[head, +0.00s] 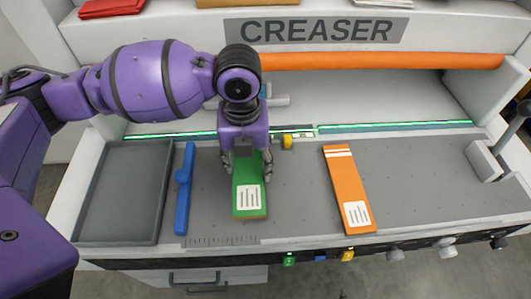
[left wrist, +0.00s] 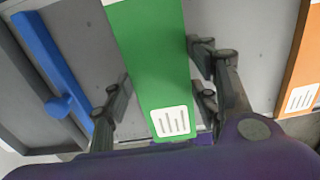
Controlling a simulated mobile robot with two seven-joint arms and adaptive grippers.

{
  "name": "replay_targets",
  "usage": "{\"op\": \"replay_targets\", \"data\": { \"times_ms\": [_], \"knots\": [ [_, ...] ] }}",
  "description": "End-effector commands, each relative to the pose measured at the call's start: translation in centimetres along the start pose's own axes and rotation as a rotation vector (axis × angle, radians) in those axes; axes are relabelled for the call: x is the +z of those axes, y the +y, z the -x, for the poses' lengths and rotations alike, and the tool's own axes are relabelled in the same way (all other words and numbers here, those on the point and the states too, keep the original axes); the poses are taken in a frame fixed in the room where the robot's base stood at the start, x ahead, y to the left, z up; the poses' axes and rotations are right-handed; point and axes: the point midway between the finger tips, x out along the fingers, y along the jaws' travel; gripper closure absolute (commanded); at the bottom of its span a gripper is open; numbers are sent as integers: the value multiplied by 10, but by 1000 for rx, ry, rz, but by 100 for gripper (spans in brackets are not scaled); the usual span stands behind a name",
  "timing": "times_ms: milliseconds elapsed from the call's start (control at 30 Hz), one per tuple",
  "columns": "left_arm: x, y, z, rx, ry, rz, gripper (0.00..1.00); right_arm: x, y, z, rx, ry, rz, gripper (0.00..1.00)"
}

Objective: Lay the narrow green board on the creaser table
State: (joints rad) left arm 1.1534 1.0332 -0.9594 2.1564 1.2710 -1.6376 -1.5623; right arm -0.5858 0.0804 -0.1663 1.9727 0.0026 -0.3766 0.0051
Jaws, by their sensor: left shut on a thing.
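The narrow green board (head: 239,209), with a white label near its front end, is over the creaser table's grey bed (head: 300,195), left of the middle. My left gripper (head: 246,172) comes down over its back half, one finger on each side, and is shut on it. In the left wrist view the green board (left wrist: 152,60) runs between the fingers (left wrist: 160,95). I cannot tell whether its underside touches the bed. The back end is partly hidden by the gripper in the head view. My right gripper is not in view.
An orange board (head: 345,185) lies to the right. A blue bar with a knob (head: 183,195) and a grey tray (head: 122,195) are at left. An orange roller (head: 380,61) and a green-lit strip (head: 400,125) run along the back. The bed is clear right of the orange board.

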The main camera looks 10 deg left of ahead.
Motion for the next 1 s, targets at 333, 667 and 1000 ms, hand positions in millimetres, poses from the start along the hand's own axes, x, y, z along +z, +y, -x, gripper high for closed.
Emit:
{"op": "replay_targets", "data": {
  "times_ms": [333, 667, 1000],
  "knots": [
    [3, 1, -36, 1, 0, 1, 72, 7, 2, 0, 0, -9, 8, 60],
    [3, 1, -39, 1, 0, 1, 41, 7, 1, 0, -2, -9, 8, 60],
    [3, 1, -38, 1, 0, 1, 27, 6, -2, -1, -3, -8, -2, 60]
  ]
}}
